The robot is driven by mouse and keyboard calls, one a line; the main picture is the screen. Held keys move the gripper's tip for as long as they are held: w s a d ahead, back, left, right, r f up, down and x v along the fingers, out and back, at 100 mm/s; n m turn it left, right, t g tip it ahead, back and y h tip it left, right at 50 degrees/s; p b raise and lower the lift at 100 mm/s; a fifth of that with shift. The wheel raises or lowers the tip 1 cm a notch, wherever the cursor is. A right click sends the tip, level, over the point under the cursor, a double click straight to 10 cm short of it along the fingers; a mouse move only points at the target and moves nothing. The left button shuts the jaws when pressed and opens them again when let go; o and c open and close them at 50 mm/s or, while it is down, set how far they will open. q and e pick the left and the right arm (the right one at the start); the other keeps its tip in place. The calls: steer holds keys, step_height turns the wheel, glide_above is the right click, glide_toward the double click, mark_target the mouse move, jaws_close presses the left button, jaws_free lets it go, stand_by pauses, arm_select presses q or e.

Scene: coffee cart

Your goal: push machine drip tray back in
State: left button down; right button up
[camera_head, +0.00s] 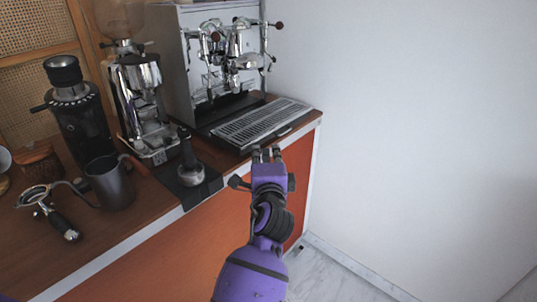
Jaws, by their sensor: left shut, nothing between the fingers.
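The espresso machine (172,62) is a chrome and steel unit at the back right of the cart. Its drip tray (262,122), a slatted metal grate in a dark frame, sticks out from the machine's base toward the front edge of the wooden top. My left gripper (266,152), on a purple arm, is shut and empty. Its fingertips are just in front of the tray's near edge; I cannot tell whether they touch it. My right gripper is not in view.
A tamper (190,160) stands on a black mat (203,189) left of my gripper. A dark pitcher (110,184), a portafilter (58,222), a chrome grinder (143,90) and a black grinder (78,118) stand further left. A white wall (420,110) is to the right.

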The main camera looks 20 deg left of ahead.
mark_target(242, 141)
arm_select(q)
steer(key=shift+a, duration=0.1)
steer(key=w+a, duration=0.1)
steer(key=a, duration=0.1)
steer(key=w+a+p, duration=0.1)
steer(key=a, duration=0.2)
steer(key=w+a+p, duration=0.1)
steer(key=a, duration=0.2)
steer(key=shift+r, duration=0.1)
steer(key=shift+a, duration=0.35)
